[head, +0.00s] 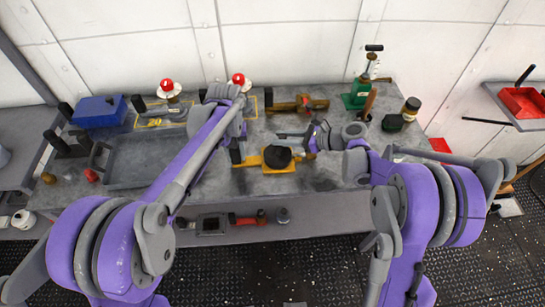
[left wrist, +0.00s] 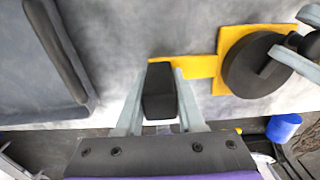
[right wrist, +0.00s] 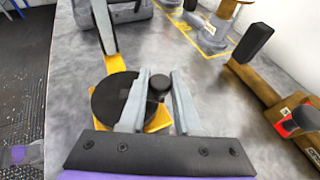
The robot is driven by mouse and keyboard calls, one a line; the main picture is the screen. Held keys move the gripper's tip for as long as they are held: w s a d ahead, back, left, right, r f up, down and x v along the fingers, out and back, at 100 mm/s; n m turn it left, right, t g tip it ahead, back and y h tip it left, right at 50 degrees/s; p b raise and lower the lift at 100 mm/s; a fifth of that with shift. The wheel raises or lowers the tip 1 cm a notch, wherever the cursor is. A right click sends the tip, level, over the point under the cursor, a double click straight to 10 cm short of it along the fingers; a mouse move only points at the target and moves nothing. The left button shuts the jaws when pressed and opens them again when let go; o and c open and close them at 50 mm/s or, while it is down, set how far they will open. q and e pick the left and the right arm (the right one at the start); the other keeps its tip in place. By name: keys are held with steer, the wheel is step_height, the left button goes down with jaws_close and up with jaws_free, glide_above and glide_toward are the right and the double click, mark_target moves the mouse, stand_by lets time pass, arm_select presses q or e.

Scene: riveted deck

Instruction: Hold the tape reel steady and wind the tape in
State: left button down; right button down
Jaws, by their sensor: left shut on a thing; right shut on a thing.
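The tape reel lies on the grey workbench, a yellow frame (head: 268,163) with a round black drum (head: 279,156). Its black grip (left wrist: 159,92) is at the left end of the yellow bar (left wrist: 190,68). My left gripper (left wrist: 160,105) is shut on this grip, a finger on each side. My right gripper (right wrist: 157,100) is shut on the small black crank knob (right wrist: 158,86) above the drum, which also shows in the right wrist view (right wrist: 108,98). In the head view my right gripper (head: 296,143) reaches over the drum from the right. No loose tape can be made out.
A grey tray (head: 140,160) lies left of the reel. A blue box (head: 98,111) is at the back left. A brown and yellow tool (head: 297,106) lies behind the reel, and a green jack (head: 358,95) stands back right. Bare bench lies right of the reel.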

steer(key=n+g, duration=0.2)
steer(key=a+n+g+y, duration=0.1)
steer(key=shift+w+a+n+g, duration=0.1)
steer(key=shift+w+n+g, duration=0.2)
steer(key=shift+g, duration=0.1)
steer(key=c, duration=0.5)
jaws_free()
steer(key=shift+s, duration=0.15)
steer(key=shift+c, duration=0.2)
steer(key=s+d+r, duration=0.1)
steer(key=d+r, duration=0.8)
steer(key=d, duration=0.2)
steer(key=shift+s+r, duration=0.3)
steer(key=shift+s, duration=0.1)
